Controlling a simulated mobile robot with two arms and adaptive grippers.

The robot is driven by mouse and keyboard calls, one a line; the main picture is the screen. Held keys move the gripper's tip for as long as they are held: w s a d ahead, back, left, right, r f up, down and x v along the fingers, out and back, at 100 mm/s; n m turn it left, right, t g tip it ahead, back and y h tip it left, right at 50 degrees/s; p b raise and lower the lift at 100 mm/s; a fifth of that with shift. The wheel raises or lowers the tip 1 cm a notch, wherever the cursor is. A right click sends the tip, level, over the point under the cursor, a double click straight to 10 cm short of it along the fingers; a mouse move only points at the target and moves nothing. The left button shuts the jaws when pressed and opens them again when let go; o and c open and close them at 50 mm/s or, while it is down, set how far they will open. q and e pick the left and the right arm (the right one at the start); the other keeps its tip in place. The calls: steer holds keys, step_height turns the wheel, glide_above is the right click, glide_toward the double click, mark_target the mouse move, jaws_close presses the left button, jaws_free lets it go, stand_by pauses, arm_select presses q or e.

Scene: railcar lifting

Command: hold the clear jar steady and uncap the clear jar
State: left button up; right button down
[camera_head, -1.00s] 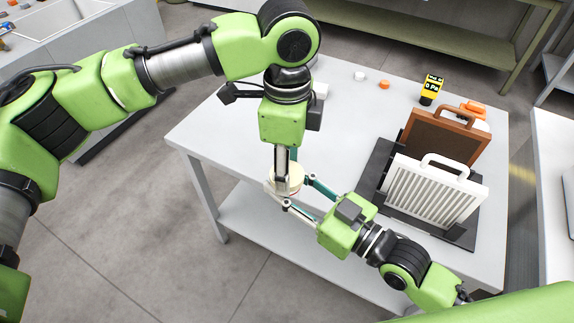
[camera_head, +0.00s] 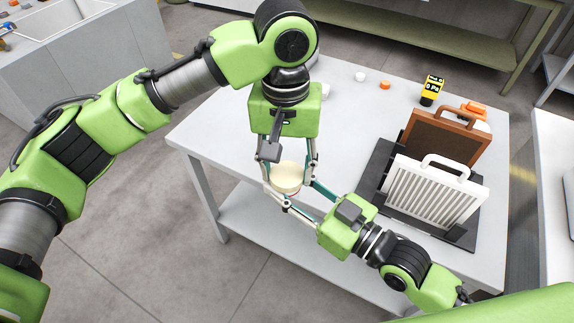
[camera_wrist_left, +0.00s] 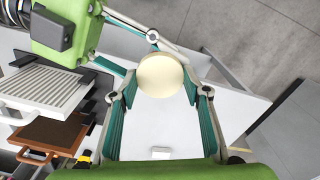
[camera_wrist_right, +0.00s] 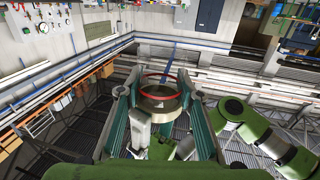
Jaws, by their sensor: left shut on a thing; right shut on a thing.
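The clear jar (camera_wrist_right: 160,103) is held off the table's front edge. A thin red ring shows around it in the right wrist view. Its cream lid (camera_head: 286,178) faces up in the head view and hides most of the body; the lid also shows from above in the left wrist view (camera_wrist_left: 162,76). My left gripper (camera_head: 288,172) reaches down from above, shut on the lid with a finger on each side. My right gripper (camera_wrist_right: 160,92) comes in from the right, shut on the jar beneath. I cannot tell whether the lid is loose.
The white table (camera_head: 232,125) carries a black tray (camera_head: 375,175) with a white grille panel (camera_head: 425,190) and a brown panel (camera_head: 440,137). The table's left part is clear.

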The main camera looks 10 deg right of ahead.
arm_select(q)
steer(key=shift+w+r, duration=0.15)
steer(key=shift+r, duration=0.1)
stand_by(0.6)
steer(key=shift+r, duration=0.9)
steer(key=shift+r, duration=0.1)
